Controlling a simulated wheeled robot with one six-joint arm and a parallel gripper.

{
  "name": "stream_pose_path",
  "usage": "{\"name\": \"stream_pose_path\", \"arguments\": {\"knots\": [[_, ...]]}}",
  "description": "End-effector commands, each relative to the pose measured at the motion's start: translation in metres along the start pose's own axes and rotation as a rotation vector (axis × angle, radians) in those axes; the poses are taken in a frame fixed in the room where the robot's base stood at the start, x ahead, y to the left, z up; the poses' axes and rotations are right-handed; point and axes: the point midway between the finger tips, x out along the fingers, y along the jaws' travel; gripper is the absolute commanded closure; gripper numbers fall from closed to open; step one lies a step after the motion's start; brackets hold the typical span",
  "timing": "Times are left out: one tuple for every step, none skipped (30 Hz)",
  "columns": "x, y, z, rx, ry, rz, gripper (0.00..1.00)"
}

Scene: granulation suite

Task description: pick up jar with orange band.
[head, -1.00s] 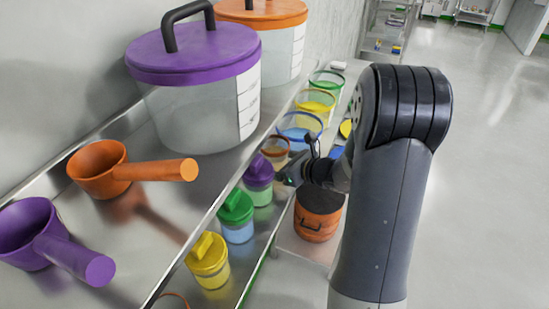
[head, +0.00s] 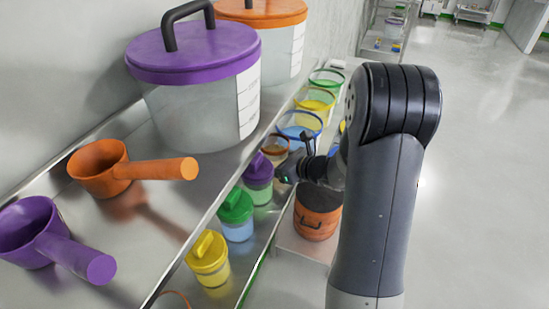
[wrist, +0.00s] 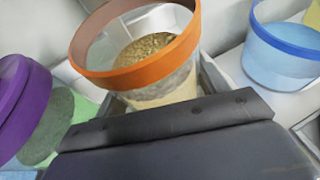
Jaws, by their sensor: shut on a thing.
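The jar with the orange band (wrist: 148,60) is in the upper middle of the wrist view. It is clear, has no lid, and holds brown granules. In the head view its orange rim (head: 275,144) shows behind my gripper (head: 284,167), and most of its body is hidden. My gripper is shut on the jar, with grey finger parts showing on both sides of its lower body in the wrist view. I cannot tell whether the jar's base is touching the shelf.
A purple-lidded jar (head: 258,172) stands close by, with green-lidded (head: 236,215) and yellow-lidded (head: 208,259) jars nearer. A blue-rimmed container (head: 299,128) stands beyond. The upper shelf (head: 150,245) carries scoops and large tubs. An orange bucket (head: 317,221) sits below my wrist.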

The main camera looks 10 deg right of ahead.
Motion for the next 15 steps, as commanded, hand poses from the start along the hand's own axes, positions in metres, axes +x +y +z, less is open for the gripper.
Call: {"name": "stream_pose_path", "arguments": {"knots": [[-0.0001, -0.0001, 0.0003, 0.0, -0.001, 0.0, 0.74], [-0.0001, -0.0001, 0.0003, 0.0, -0.001, 0.0, 0.76], [-0.0001, -0.0001, 0.0003, 0.0, -0.001, 0.0, 0.8], [-0.0001, -0.0001, 0.0003, 0.0, -0.001, 0.0, 0.82], [-0.0001, -0.0001, 0.0003, 0.0, -0.001, 0.0, 0.85], [-0.0001, -0.0002, 0.0008, -0.001, -0.002, 0.0, 0.86], [-0.0001, -0.0002, 0.0008, -0.001, -0.002, 0.0, 0.86], [-0.0001, -0.0002, 0.0008, -0.001, -0.002, 0.0, 0.86], [-0.0001, -0.0002, 0.0008, -0.001, -0.002, 0.0, 0.86], [-0.0001, -0.0002, 0.0008, -0.001, -0.002, 0.0, 0.86], [-0.0002, -0.0002, 0.0009, -0.001, -0.002, 0.0, 0.86], [-0.0004, -0.0002, 0.0016, -0.001, -0.002, 0.0, 0.86], [-0.0008, -0.0003, 0.0027, -0.002, -0.002, 0.0, 0.86], [-0.0015, -0.0003, 0.0044, -0.003, -0.003, 0.0, 0.86], [-0.0028, -0.0003, 0.0077, -0.005, -0.003, 0.0, 0.86]]}}
